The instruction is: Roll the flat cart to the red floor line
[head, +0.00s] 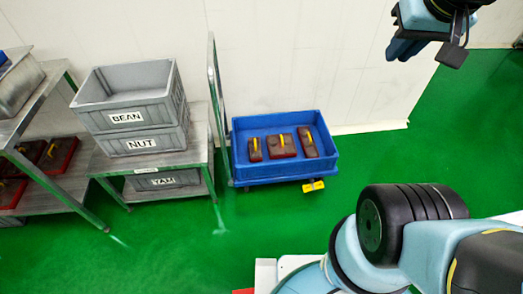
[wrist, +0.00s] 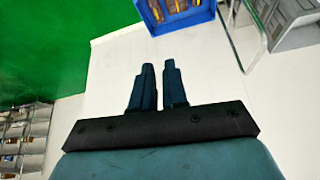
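The flat cart (head: 277,176) stands on the green floor by the white wall, with a tall grey push handle (head: 216,110) at its left end. It carries a blue tray (head: 325,158) holding several brown blocks with yellow tops. A yellow pedal (head: 314,186) sticks out at its front right. The tray (wrist: 160,27) also shows at the top of the wrist view. My gripper (head: 398,50) is raised at the upper right, apart from the cart. In the wrist view its fingers (wrist: 158,66) are empty with a narrow gap between them. No red floor line shows clearly.
A metal table (head: 150,162) with grey crates (head: 135,98) marked BEAN and NUT stands close left of the handle. Another rack (head: 45,98) stands farther left. A small red patch (head: 243,291) shows at the bottom edge; I cannot tell what it is. Green floor (head: 170,240) in front is clear.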

